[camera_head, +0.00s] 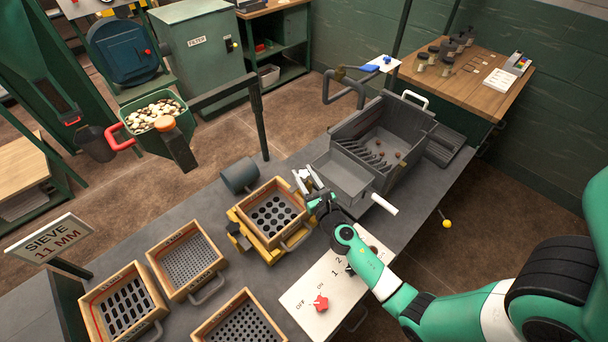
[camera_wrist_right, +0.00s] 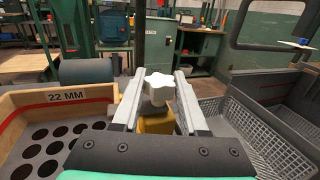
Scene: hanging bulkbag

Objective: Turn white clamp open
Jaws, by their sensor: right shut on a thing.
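The white clamp (camera_wrist_right: 160,86) is a star-shaped knob on a yellow mount (camera_wrist_right: 155,122). It shows in the right wrist view between the two pale fingers of my right gripper (camera_wrist_right: 158,92), which is shut on it. In the head view my right gripper (camera_head: 309,180) is at the right rear corner of the yellow sieve frame (camera_head: 240,220), and the knob cannot be told apart from the fingers there. The frame holds a wooden sieve (camera_head: 271,212), labelled 22 MM in the wrist view (camera_wrist_right: 82,96). My left gripper is not in view.
A grey tray (camera_head: 342,178) and a larger grey hopper (camera_head: 385,135) stand right of the gripper. A white bar handle (camera_head: 384,203) sticks out there. A white switch panel (camera_head: 325,285) with a red knob (camera_head: 321,303) lies in front. Other sieves (camera_head: 187,262) lie to the left.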

